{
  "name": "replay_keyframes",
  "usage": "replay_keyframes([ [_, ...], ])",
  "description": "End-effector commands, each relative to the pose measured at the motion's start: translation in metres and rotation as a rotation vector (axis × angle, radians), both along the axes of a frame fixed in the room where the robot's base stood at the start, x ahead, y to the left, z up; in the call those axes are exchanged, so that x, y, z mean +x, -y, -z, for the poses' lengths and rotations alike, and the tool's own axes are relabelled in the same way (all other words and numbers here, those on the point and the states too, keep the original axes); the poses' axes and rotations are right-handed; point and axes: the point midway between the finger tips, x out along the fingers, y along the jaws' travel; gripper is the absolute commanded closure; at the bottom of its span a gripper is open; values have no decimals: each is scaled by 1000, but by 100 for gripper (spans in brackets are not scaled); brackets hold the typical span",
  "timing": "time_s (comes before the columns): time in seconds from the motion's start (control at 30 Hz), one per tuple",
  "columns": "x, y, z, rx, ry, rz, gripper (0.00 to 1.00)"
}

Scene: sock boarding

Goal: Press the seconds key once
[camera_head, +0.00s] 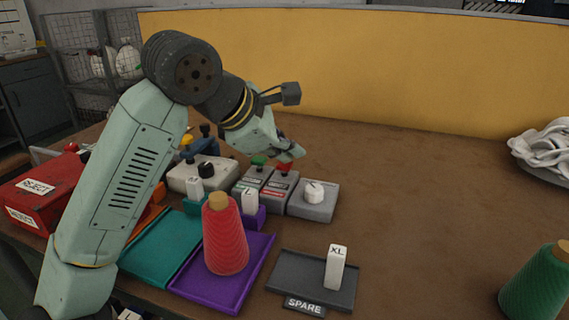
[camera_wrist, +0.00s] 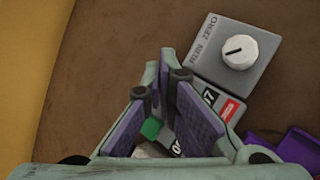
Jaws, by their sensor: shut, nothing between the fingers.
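Two small grey counter boxes stand side by side on the table in the head view. One has a green key (camera_head: 258,162) and the other a red key (camera_head: 284,168). Their small print is too small to read, so I cannot tell which is the seconds key. My gripper (camera_head: 290,151) is shut and empty, just above and behind these boxes. In the wrist view, my fingers (camera_wrist: 167,75) cover part of the boxes. The green key (camera_wrist: 151,128) shows between them, and a red label (camera_wrist: 231,108) shows to the right. The red key is hidden there.
A grey dial box (camera_head: 313,200) marked ZERO and RUN adjoins the counters. A white control box (camera_head: 203,173) is left of them. A red cone (camera_head: 225,235) stands on a purple tray (camera_head: 205,298) in front. A spare tray (camera_head: 292,287) holds an XL block. The table's right middle is clear.

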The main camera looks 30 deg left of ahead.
Motion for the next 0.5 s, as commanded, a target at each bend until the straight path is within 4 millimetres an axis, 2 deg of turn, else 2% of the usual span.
replay_keyframes([
  [0.5,0,0,7,0,-1,0,100],
])
